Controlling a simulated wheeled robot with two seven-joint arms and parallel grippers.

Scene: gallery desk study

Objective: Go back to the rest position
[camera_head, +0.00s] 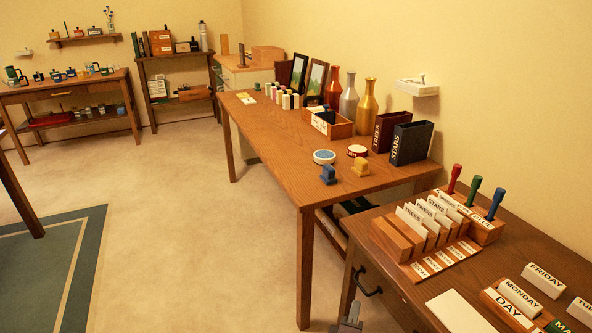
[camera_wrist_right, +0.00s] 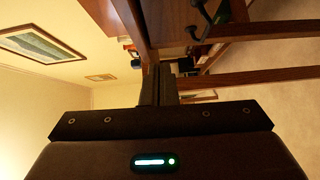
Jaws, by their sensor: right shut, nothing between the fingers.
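My right gripper (camera_head: 348,322) shows at the bottom edge of the head view, in front of the near desk with the dark drawer handle. In the right wrist view its two dark fingers (camera_wrist_right: 158,84) are together with nothing between them. It is apart from the desk and touches nothing that I can see. My left gripper is not in the head view.
The near desk (camera_head: 395,292) at right holds a wooden card rack (camera_head: 410,245), several stamps and day blocks (camera_head: 520,298). A longer table (camera_head: 285,150) behind it carries vases, boxes and frames. Open floor (camera_head: 190,240) lies to the left, with a green rug (camera_head: 50,270).

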